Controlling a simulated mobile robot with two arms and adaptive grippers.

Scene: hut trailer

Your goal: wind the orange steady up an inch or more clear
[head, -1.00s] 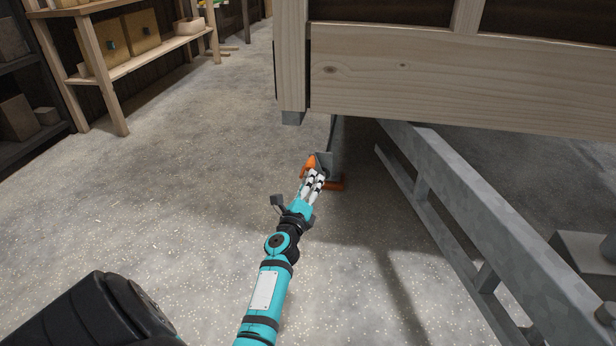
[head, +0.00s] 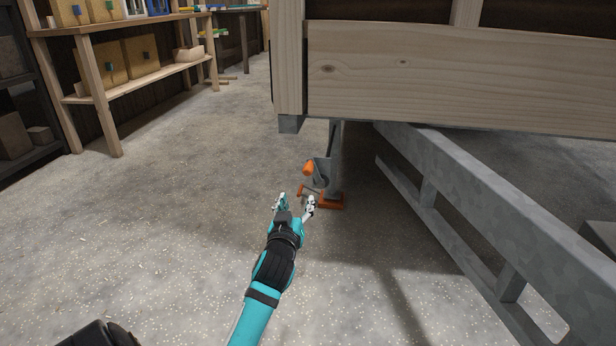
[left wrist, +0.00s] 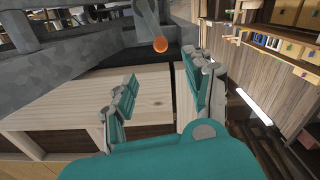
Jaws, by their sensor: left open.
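The steady is a grey leg (head: 336,150) hanging under the trailer's front corner. Its orange foot (head: 332,202) is at floor level; I cannot tell whether it touches. An orange crank grip (head: 308,167) sticks out on the leg's near left side, with a smaller orange part below it. My left gripper (head: 295,203) is open and empty, its fingers spread just below and left of the crank, apart from the grip. In the left wrist view the open fingers (left wrist: 165,85) show with an orange round end (left wrist: 160,44) beyond them. My right gripper is not in view.
The wooden trailer body (head: 450,75) overhangs the leg. A galvanised drawbar (head: 450,190) runs down to the right. A wooden shelf unit (head: 140,80) with boxes stands at the upper left. The concrete floor (head: 170,230) at left is clear.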

